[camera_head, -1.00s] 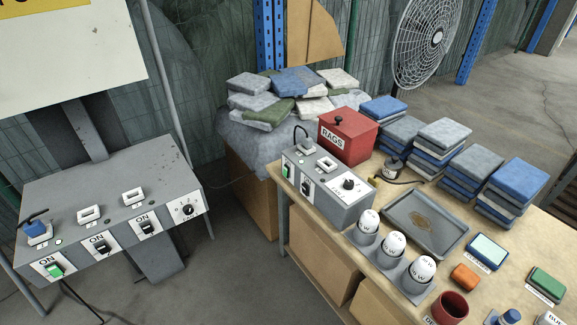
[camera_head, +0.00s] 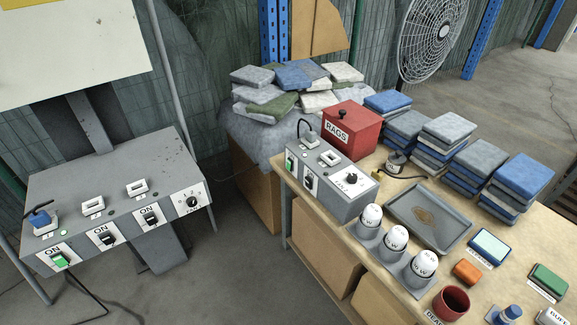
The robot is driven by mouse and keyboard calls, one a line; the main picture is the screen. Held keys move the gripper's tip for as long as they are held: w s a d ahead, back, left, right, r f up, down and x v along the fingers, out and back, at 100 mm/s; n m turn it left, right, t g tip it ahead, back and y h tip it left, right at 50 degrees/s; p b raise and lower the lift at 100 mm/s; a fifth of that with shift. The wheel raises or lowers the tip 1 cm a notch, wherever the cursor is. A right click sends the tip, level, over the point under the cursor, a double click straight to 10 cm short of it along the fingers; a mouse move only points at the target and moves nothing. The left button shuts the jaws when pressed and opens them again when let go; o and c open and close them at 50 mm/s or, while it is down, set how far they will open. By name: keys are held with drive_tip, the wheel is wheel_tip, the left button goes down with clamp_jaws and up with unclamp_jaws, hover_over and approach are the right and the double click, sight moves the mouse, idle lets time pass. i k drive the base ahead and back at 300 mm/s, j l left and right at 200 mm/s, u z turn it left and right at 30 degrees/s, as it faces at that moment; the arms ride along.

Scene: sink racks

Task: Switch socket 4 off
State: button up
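No socket number is legible, so I cannot tell which one is socket 4. A large grey socket panel (camera_head: 110,180) stands at left with three white-framed sockets in a row. A blue plug (camera_head: 40,218) sits in its leftmost socket, above a green switch (camera_head: 62,259) and beside a lit green lamp. Its other two switches, one black (camera_head: 107,237) and another black (camera_head: 150,216), show no green. A smaller grey socket box (camera_head: 340,200) on the table has two sockets, a plug with a black cable (camera_head: 304,138) in the left one, a green switch (camera_head: 290,164) and a black switch (camera_head: 309,182). My gripper is not in view.
A wooden table (camera_head: 390,295) at right carries a red RAGS box (camera_head: 351,130), a grey tray (camera_head: 428,218), white bulbs in holders (camera_head: 396,238) and stacks of blue and grey pads (camera_head: 485,165). A fan (camera_head: 435,40) stands behind. Floor is open between panel and table.

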sight(290, 163)
drive_tip(key=i+j, duration=1.15)
drive_tip(key=i, duration=0.05)
